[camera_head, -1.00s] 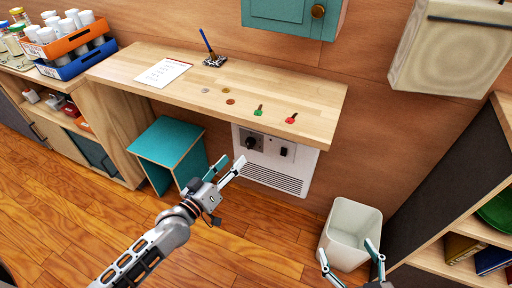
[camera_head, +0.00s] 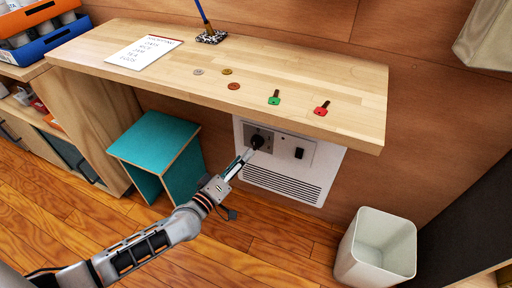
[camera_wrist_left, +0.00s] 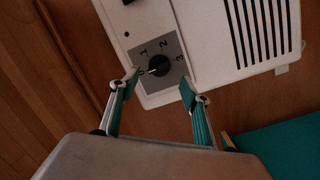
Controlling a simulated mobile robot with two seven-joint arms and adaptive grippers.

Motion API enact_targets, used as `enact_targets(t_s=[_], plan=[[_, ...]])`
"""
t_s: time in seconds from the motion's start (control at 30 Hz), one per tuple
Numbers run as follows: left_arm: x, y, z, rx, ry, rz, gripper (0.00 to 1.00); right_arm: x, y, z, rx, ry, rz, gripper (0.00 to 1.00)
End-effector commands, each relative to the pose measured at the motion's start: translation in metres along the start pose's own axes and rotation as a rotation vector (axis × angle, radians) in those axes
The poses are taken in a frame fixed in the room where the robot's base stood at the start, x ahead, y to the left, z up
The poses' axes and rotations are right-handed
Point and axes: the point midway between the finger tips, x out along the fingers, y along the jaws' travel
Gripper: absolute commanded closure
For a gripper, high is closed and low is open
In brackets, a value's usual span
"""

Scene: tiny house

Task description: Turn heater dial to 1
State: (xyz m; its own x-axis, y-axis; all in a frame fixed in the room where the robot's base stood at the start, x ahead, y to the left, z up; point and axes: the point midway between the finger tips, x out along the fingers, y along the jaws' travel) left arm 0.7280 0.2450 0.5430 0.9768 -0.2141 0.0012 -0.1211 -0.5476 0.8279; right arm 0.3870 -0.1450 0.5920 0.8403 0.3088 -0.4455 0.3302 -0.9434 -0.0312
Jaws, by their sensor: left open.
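The white heater (camera_head: 280,178) is on the wall under the wooden shelf. Its black dial (camera_head: 257,142) sits on a grey plate at the upper left of the heater. In the left wrist view, the dial (camera_wrist_left: 158,66) has the marks 0, 1, 2 and 3 around it, and its light pointer line appears to face the 0. My left gripper (camera_head: 245,157) is at the dial; in the wrist view, its open fingers (camera_wrist_left: 160,82) stand on either side of the dial's lower part. I cannot tell whether they touch it. My right gripper is out of view.
A teal stool (camera_head: 155,140) stands left of my gripper. A white bin (camera_head: 378,248) stands at right.

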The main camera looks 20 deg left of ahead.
Motion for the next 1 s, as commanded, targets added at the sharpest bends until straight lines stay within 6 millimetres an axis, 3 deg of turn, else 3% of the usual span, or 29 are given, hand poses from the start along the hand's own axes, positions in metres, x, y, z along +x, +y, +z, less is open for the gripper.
enact_targets(t_s=[0.4,0.8,0.83,0.97,1.0], plan=[[0.055,-0.002,0.003,0.000,-0.003,-0.003,0.53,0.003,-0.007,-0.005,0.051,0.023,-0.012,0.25],[0.064,0.001,0.001,0.002,-0.002,0.000,0.53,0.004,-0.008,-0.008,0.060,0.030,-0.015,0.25],[0.064,0.001,0.001,0.002,-0.002,0.000,0.56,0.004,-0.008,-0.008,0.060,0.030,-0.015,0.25],[0.064,0.000,0.001,0.002,-0.002,0.000,0.90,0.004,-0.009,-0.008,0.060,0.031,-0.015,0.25],[0.064,0.000,0.001,0.002,-0.002,0.000,0.90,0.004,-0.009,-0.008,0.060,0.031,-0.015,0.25]])
